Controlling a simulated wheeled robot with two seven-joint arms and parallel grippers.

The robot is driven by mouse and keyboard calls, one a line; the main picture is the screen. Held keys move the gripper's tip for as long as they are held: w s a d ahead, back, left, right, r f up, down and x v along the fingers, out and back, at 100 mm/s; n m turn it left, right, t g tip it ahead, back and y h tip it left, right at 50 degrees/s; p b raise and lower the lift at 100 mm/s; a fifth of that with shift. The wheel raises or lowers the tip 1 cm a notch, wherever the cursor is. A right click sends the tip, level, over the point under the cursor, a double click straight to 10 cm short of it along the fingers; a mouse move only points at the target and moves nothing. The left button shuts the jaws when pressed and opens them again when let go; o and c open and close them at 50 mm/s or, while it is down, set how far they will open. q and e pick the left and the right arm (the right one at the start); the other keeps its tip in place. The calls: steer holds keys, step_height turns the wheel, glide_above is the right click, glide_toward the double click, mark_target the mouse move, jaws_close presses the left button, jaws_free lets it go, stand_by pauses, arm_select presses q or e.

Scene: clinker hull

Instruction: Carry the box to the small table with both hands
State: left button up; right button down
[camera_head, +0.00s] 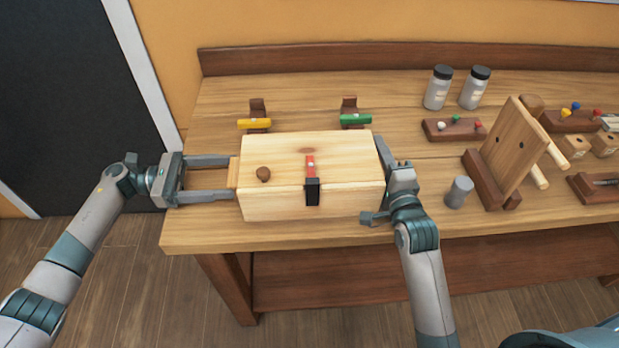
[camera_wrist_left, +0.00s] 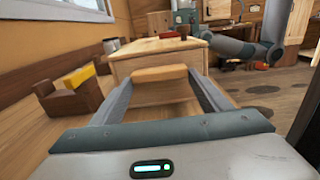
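The box (camera_head: 345,160) is pale wood and rests on the workbench (camera_head: 215,225). The box also shows in the left wrist view (camera_wrist_left: 150,49). I cannot pick out the small table.
Behind the box are holders with a yellow piece (camera_head: 254,124) and a green piece (camera_head: 355,119). To the right stand two jars (camera_head: 437,92), a grey cylinder (camera_head: 459,192), an upright wooden board (camera_head: 514,150) and a peg rack (camera_head: 455,129). Open floor (camera_head: 130,290) lies in front.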

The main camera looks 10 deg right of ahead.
arm_select(q)
steer(key=c, duration=0.3)
stand_by(1.1)
steer(key=shift+w+r, duration=0.1)
steer(key=shift+r, duration=0.15)
arm_select(e)
steer(key=shift+r, duration=0.15)
